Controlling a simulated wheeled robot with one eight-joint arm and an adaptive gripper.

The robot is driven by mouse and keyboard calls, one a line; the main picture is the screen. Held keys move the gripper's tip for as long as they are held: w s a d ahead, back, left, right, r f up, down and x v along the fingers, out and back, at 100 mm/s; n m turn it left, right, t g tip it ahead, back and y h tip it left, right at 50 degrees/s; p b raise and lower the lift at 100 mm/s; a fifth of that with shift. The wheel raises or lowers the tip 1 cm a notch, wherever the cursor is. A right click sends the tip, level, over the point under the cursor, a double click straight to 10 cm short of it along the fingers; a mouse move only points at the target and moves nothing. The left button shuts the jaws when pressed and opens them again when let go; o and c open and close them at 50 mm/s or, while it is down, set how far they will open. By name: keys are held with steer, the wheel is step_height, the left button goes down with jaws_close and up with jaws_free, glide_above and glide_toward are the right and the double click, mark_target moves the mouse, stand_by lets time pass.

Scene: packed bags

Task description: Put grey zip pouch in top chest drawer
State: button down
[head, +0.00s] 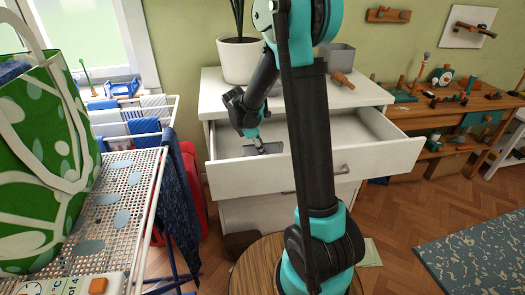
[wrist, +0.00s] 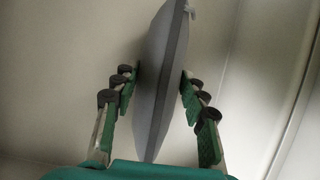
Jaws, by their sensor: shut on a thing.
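The top chest drawer (head: 375,160) is pulled open from the white chest. My gripper (head: 259,147) reaches down inside it, toward the left half. In the wrist view my gripper (wrist: 158,100) is shut on the grey zip pouch (wrist: 163,75), which stands on edge between the green-padded fingers, with pale drawer walls around it. In the head view the pouch (head: 273,148) shows only as a small grey patch by the fingertips, low in the drawer. I cannot tell whether it touches the drawer floor.
A potted plant (head: 240,60) and a grey box (head: 337,57) stand on the chest top. A white perforated table (head: 125,195) with a green patterned bag (head: 40,150) is at the left, beside a drying rack (head: 130,118). A workbench (head: 450,110) is at the right. The drawer's right part is empty.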

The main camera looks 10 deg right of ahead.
steer(key=c, duration=0.8)
jaws_free()
steer(key=shift+c, duration=0.2)
steer(key=v, duration=1.2)
steer(key=shift+r, duration=0.15)
